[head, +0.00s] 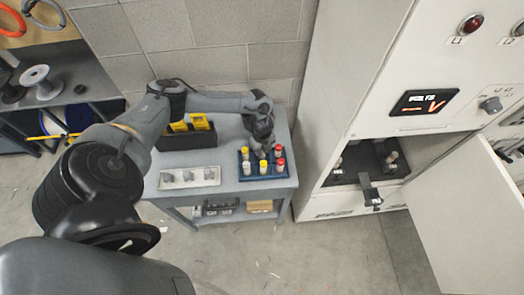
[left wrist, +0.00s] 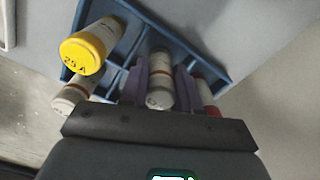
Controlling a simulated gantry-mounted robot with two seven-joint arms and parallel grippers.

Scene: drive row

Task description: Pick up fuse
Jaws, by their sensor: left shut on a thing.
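A blue divided tray (head: 243,176) on the grey bench holds several white fuses with yellow or red caps. My left gripper (head: 262,148) reaches down over the tray's back part. In the left wrist view my left gripper's purple fingers (left wrist: 162,82) are shut on a white fuse (left wrist: 160,92) with a reddish band. This fuse is at the tray; whether it is lifted clear of its compartment I cannot tell. A yellow-capped fuse marked 25 A (left wrist: 85,52) stands beside it, with a white fuse (left wrist: 72,95) near it. My right gripper is not in view.
A light tray (head: 190,177) with grey pieces and a dark bin with yellow items (head: 190,125) share the bench. Right of the bench stands a cabinet (head: 345,100) with a dark open bay (head: 350,165) and an open door (head: 470,205). The floor between is clear.

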